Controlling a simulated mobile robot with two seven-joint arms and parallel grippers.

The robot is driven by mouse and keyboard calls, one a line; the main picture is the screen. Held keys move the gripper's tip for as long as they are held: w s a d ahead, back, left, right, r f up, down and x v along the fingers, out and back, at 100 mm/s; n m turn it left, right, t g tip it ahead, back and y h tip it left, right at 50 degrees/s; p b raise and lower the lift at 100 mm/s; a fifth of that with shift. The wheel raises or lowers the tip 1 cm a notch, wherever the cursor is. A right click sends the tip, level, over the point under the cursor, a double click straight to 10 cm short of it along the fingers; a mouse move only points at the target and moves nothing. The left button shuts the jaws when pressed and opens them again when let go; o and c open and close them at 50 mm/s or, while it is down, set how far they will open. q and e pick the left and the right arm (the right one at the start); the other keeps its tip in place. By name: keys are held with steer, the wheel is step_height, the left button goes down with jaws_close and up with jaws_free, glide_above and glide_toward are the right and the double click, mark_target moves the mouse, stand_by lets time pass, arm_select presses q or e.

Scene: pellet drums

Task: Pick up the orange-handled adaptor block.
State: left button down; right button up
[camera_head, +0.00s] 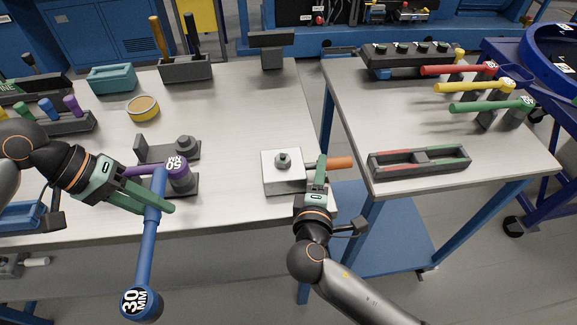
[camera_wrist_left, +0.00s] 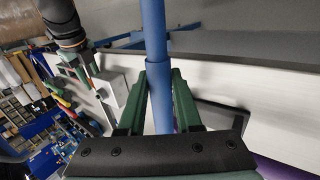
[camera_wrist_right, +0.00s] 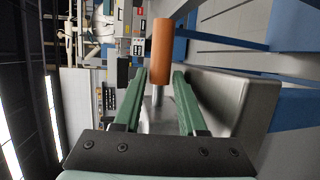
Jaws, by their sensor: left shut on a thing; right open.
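The adaptor block is a pale square block (camera_head: 283,181) with a dark stud on top, lying at the right edge of the left table. Its orange handle (camera_head: 338,163) points right, past the table edge. My right gripper (camera_head: 320,168) is at the handle side of the block. In the right wrist view its fingers are open, the orange handle (camera_wrist_right: 161,50) shows beyond the fingertips and a metal shank lies between them. My left gripper (camera_head: 156,200) is shut on a blue tool marked 30 MM (camera_head: 147,250), which hangs past the table's front edge.
A yellow tin (camera_head: 143,108) and teal bin (camera_head: 112,79) are behind. The second table (camera_head: 400,115), across a gap, holds a dark tray (camera_head: 420,162) and coloured tools.

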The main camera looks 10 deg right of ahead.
jaws_close()
stand_by(1.2)
steer(key=shift+r, duration=0.1)
